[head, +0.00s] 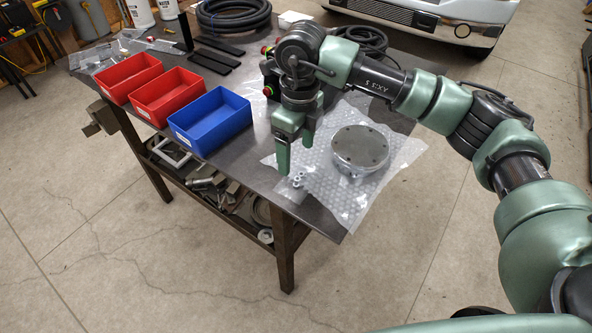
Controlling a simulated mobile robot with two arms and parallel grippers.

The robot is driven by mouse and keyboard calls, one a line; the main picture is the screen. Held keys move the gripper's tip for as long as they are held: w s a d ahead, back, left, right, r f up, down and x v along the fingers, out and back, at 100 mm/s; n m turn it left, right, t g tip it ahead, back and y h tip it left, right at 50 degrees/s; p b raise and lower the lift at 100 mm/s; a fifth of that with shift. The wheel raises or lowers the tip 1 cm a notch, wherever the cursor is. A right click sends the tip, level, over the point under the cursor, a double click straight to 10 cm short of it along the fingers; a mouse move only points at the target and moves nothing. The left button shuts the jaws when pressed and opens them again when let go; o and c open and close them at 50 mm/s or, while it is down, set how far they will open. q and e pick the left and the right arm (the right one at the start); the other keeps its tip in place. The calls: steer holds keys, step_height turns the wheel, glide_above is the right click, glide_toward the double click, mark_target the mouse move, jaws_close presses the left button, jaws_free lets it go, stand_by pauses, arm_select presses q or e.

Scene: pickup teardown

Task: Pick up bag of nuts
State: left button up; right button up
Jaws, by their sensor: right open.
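A small cluster of shiny metal pieces (298,180), which look like nuts, lies on the clear plastic near the table's front right edge. I cannot tell whether a clear bag encloses them. My right gripper (295,158) points down just above and behind this cluster. Its green fingers are apart, with nothing visible between them. The left finger partly covers the plastic beside the cluster. My left gripper is not in view.
A round metal cover (360,147) sits on bubble wrap (345,195), right of the gripper. Two red bins (130,77) and a blue bin (212,120) line the front edge. Black flat bars (216,58), coiled hose (234,14) and clear plastic bags (97,55) lie farther back.

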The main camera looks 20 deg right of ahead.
mark_target(299, 175)
steer(key=shift+w+d+f, duration=0.1)
steer(key=shift+d+f, duration=0.05)
steer(key=shift+d, duration=0.35)
steer(key=f+p, duration=0.1)
steer(key=f, duration=0.1)
steer(key=f+p, duration=0.1)
steer(key=f, duration=0.1)
steer(key=f+p, duration=0.1)
steer(key=f, duration=0.1)
steer(key=shift+s+a+f, duration=0.15)
steer(key=shift+s+a, duration=0.1)
steer(key=shift+a, duration=0.05)
steer(key=shift+f, duration=0.35)
steer(key=shift+c, duration=0.3)
steer(key=c, duration=1.4)
